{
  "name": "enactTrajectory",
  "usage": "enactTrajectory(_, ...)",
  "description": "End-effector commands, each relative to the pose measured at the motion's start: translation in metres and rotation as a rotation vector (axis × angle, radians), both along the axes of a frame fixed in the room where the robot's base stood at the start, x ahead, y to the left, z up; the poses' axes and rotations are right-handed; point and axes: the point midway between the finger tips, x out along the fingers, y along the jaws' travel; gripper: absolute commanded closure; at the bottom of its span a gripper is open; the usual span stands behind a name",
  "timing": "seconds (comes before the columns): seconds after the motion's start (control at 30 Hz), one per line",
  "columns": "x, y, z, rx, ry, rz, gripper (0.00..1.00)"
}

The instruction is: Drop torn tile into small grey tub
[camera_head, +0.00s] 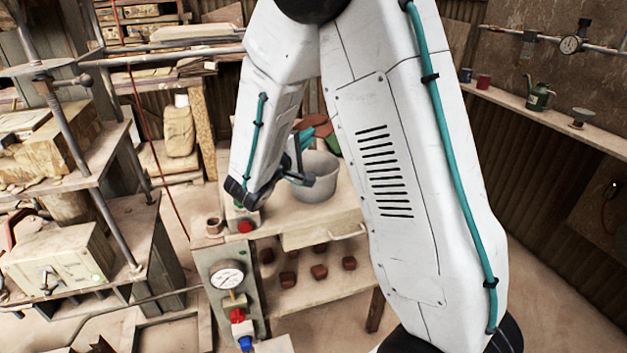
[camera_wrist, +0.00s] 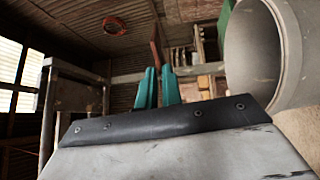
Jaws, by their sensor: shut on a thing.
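The small grey tub (camera_head: 316,180) stands upright on the bench, partly hidden by my arm. It also shows large at the upper right of the wrist view (camera_wrist: 253,55). My gripper (camera_head: 306,136) is beside the tub's upper left in the head view, and its teal fingers show in the wrist view (camera_wrist: 158,86). They are shut on a thin reddish-brown piece, seen edge-on (camera_wrist: 155,53), which looks like the torn tile. In the head view a reddish-brown patch (camera_head: 317,121) shows at the fingertips. I cannot tell whether the piece is over the tub's mouth.
A control post with a pressure gauge (camera_head: 227,277) stands at the bench's front left. Several dark red pieces (camera_head: 319,271) lie on the shelf below. The press frame (camera_head: 68,120) fills the left.

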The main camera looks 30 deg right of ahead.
Motion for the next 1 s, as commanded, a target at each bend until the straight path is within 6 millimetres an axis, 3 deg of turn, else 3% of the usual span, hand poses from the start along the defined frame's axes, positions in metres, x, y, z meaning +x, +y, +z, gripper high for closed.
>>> enactTrajectory(0.53, 0.0, -0.003, -0.053, -0.001, 0.0, -0.01, 1.0)
enactTrajectory(0.97, -0.001, -0.003, -0.062, 0.0, -0.001, -0.01, 1.0)
enactTrajectory(1.0, -0.001, -0.003, -0.062, -0.001, -0.002, -0.01, 0.87)
